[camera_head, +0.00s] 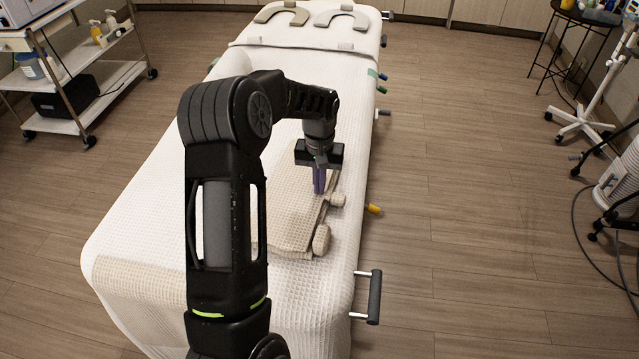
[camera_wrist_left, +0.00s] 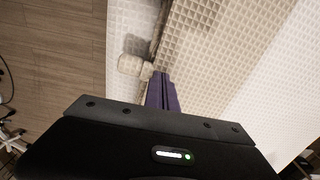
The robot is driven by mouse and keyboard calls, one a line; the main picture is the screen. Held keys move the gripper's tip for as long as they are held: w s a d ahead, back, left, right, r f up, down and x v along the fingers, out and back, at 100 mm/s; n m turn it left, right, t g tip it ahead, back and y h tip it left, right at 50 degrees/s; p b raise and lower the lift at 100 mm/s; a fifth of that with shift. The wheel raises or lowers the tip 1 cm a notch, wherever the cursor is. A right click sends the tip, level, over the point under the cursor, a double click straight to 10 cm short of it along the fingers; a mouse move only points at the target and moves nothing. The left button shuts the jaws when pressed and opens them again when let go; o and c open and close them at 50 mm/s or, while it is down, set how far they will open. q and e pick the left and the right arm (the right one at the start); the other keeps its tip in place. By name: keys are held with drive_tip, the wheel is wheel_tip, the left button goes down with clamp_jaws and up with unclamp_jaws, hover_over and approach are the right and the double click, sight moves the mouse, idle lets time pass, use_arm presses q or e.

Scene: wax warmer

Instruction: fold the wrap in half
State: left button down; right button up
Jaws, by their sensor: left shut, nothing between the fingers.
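The beige waffle-textured wrap (camera_head: 290,222) lies on the white-covered treatment bed, partly hidden behind my left arm. Two rolled beige ends stick out on its right side, a near one (camera_head: 321,240) and a farther one (camera_head: 337,200). My left gripper (camera_head: 318,190) points down at the wrap's right part, its purple fingers shut and empty, close to the farther rolled end. In the left wrist view the wrap (camera_wrist_left: 225,50) fills the middle, and the shut fingers (camera_wrist_left: 160,85) are beside a rolled end (camera_wrist_left: 131,65). I cannot tell whether they touch the cloth. My right gripper is not in view.
The white-covered bed (camera_head: 140,215) has knobs and a dark handle (camera_head: 374,297) along its right side. Curved pads (camera_head: 341,19) lie at its far end. A trolley (camera_head: 90,100) stands at the left. Open floor (camera_head: 470,220) is to the right.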

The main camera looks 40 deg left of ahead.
use_arm(q)
drive_tip(key=shift+r, duration=0.1)
drive_tip(key=shift+r+p, duration=1.75)
drive_tip(key=shift+r, duration=0.7)
wheel_tip(320, 180, up, 8)
drive_tip(key=shift+f, duration=0.2)
